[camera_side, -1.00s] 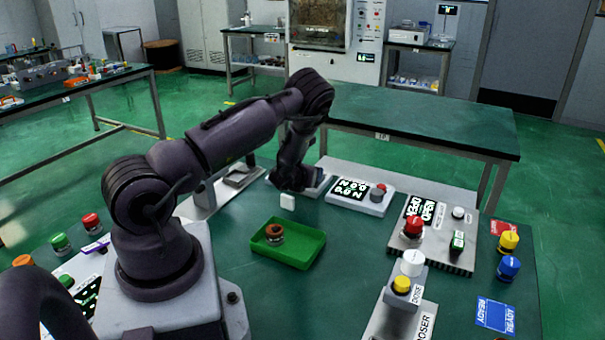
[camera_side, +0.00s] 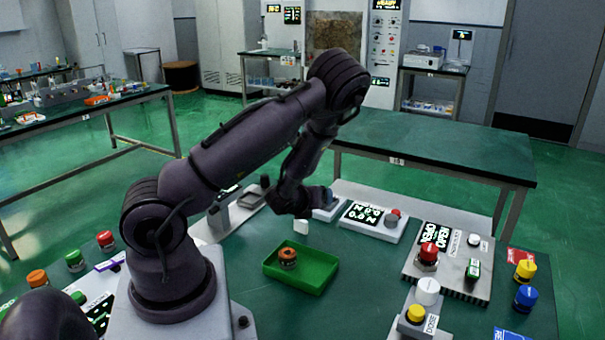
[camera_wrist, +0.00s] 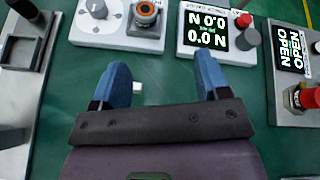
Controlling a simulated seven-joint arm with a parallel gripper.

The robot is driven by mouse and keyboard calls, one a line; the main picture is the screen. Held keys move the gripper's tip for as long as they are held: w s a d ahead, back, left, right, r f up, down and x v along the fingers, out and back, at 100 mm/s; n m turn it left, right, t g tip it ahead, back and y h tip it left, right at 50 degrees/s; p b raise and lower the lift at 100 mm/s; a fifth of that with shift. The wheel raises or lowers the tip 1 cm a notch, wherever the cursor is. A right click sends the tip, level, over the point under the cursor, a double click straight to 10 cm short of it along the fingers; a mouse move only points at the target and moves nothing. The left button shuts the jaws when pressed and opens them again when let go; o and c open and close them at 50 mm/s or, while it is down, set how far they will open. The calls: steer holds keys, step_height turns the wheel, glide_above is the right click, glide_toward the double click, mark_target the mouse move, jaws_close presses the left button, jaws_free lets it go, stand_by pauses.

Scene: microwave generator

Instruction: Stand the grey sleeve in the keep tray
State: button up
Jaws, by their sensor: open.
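My gripper (camera_wrist: 162,64) is open and empty in the wrist view, its two blue fingers spread apart above the green bench. A plain grey cylinder (camera_wrist: 250,38), which looks like the grey sleeve, stands beside a red button on the white display box (camera_wrist: 216,52), ahead and to the right of my fingers. In the side view the grey cylinder (camera_side: 391,221) is partly against the red button. A green tray (camera_side: 318,279), perhaps the keep tray, lies in front of my gripper. It holds an orange-and-dark ring-shaped part (camera_side: 288,257). I see no label on it.
A white box with a grey dial (camera_wrist: 97,9) and an orange-topped part is ahead left. A panel with a red knob (camera_side: 429,252) and a doser stand (camera_side: 416,313) are to the right.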

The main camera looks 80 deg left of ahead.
steer(key=w+d+r+n+g+h, duration=0.1)
steer(key=w+d+r+n+h, duration=0.2)
steer(key=d+r+n+h, duration=0.85)
steer(key=s+d+r+n+y, duration=0.1)
steer(key=s+d+r+n, duration=0.2)
steer(key=d+r+n, duration=0.1)
steer(key=s+d+r+n+y, duration=0.1)
steer(key=s+d+r+n, duration=0.2)
steer(key=d+r, duration=0.3)
steer(key=d+n, duration=0.1)
steer(key=d, duration=0.2)
steer(key=shift+d+g, duration=0.2)
steer(key=shift+g, duration=0.2)
steer(key=shift+o, duration=0.5)
steer(key=s+d+r+n+g, duration=0.1)
steer(key=s+d+r+n, duration=0.2)
steer(key=s, duration=0.5)
steer(key=shift+d+r+n, duration=0.2)
steer(key=shift+d+n, duration=0.1)
steer(key=shift+n, duration=0.05)
steer(key=shift+w, duration=0.1)
steer(key=shift+a, duration=0.1)
